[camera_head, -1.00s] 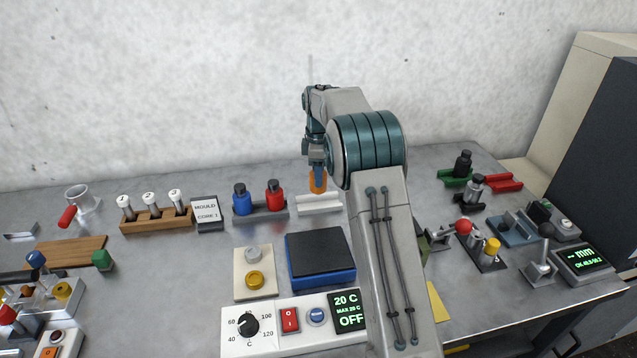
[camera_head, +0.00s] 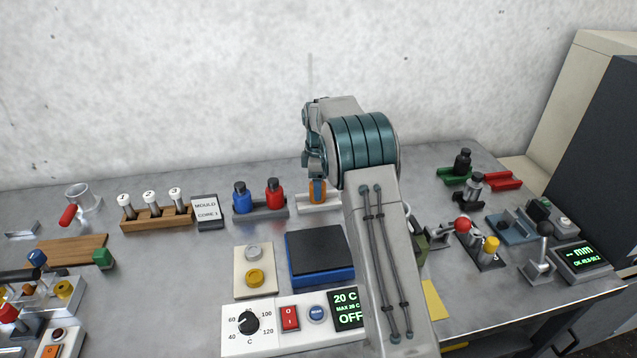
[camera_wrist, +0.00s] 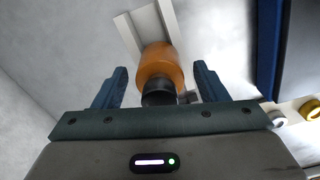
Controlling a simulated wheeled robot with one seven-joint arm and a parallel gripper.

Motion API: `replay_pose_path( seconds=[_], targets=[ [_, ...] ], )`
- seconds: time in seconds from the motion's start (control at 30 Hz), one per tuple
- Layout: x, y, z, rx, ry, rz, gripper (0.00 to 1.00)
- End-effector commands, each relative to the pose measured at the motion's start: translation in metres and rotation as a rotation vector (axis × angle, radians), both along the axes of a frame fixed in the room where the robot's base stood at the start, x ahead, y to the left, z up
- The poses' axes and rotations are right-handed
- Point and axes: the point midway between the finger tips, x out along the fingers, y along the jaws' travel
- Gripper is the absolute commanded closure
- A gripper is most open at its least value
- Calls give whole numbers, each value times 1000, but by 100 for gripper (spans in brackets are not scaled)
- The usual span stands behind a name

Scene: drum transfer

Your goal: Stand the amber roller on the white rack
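The amber roller (camera_head: 317,194) stands at the white rack (camera_head: 305,203) at the back of the bench, beside the red bottle. In the wrist view the roller (camera_wrist: 160,64) has its dark top end (camera_wrist: 158,92) toward me, and its amber body is at the white rack (camera_wrist: 128,36). My gripper (camera_wrist: 161,72) is open, with one finger on each side of the roller and a visible gap on both sides. In the head view my gripper (camera_head: 316,180) is just above the roller, partly hidden by my arm. The rack's right part is hidden by my arm.
A blue bottle (camera_head: 241,199) and a red bottle (camera_head: 274,196) stand in a grey holder left of the rack. A blue box with a dark top (camera_head: 319,252) lies in front. Green (camera_head: 450,177) and red (camera_head: 503,182) racks are at the right. The wall is close behind.

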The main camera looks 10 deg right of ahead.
Motion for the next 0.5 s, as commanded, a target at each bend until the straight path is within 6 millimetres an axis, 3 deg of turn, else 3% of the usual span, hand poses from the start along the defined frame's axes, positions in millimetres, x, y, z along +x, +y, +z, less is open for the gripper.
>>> replay_pose_path(
  seconds=[0.23,0.5],
  targets=[
    [1,0,11,0,-4,0,34],
    [1,0,66,0,-6,-1,34]
  ],
)
